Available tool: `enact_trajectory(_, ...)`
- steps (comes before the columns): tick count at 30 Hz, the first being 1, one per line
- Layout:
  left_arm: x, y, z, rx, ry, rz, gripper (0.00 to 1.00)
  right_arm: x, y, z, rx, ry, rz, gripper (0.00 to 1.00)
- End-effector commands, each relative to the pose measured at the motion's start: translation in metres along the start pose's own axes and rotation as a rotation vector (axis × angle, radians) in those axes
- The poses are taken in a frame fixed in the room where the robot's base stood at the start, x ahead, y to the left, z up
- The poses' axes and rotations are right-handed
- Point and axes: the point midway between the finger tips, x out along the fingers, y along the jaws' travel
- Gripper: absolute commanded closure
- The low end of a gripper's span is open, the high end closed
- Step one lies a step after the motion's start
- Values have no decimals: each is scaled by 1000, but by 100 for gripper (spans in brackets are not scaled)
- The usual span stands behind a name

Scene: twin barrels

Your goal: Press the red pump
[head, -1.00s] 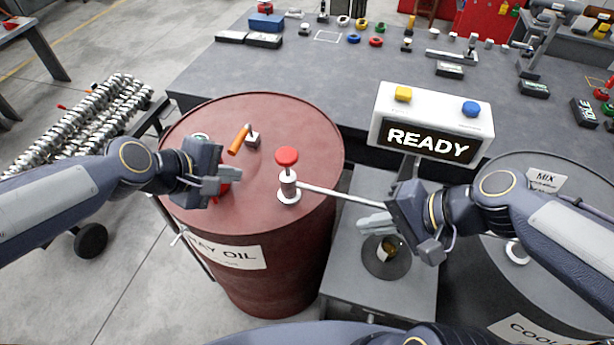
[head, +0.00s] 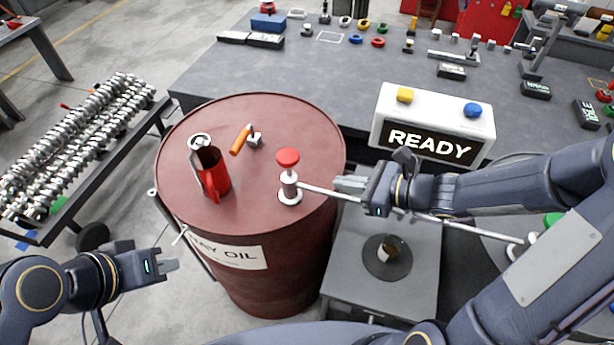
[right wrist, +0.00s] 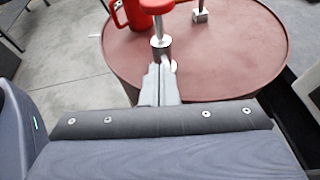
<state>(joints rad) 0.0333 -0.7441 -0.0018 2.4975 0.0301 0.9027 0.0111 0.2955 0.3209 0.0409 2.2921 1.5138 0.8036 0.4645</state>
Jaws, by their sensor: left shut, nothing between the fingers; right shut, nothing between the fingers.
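The red pump (head: 289,180) stands upright on the lid of the red barrel (head: 300,125), with a red knob on a white and metal body and a spout reaching right. In the right wrist view the red pump (right wrist: 157,8) is at the top, just beyond the fingertips. My right gripper (head: 344,184) is shut and empty, to the right of the pump and pointing at it; it also shows in the right wrist view (right wrist: 160,70). Contact with the spout cannot be told. My left gripper (head: 170,267) is shut and empty, low at the barrel's left front, away from the pump.
A red jug (head: 214,178) and an orange-handled part (head: 241,139) are on the barrel lid. A READY display box (head: 432,130) stands at the right. A small cup (head: 388,249) sits on the grey stand (head: 345,270). A rack of metal shafts (head: 75,130) is at left.

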Motion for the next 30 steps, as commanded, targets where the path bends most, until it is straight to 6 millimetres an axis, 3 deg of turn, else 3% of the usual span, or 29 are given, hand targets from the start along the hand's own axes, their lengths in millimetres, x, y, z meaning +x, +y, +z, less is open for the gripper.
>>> enact_trajectory(7,0,0,0,-1,1,1,100,12,1,0,-1,-1,5,100)
enact_trajectory(21,0,0,-1,-2,1,1,100,89,1,1,-3,0,5,100)
enact_trajectory(30,0,0,-1,-2,1,1,100,100,0,0,-3,0,1,100)
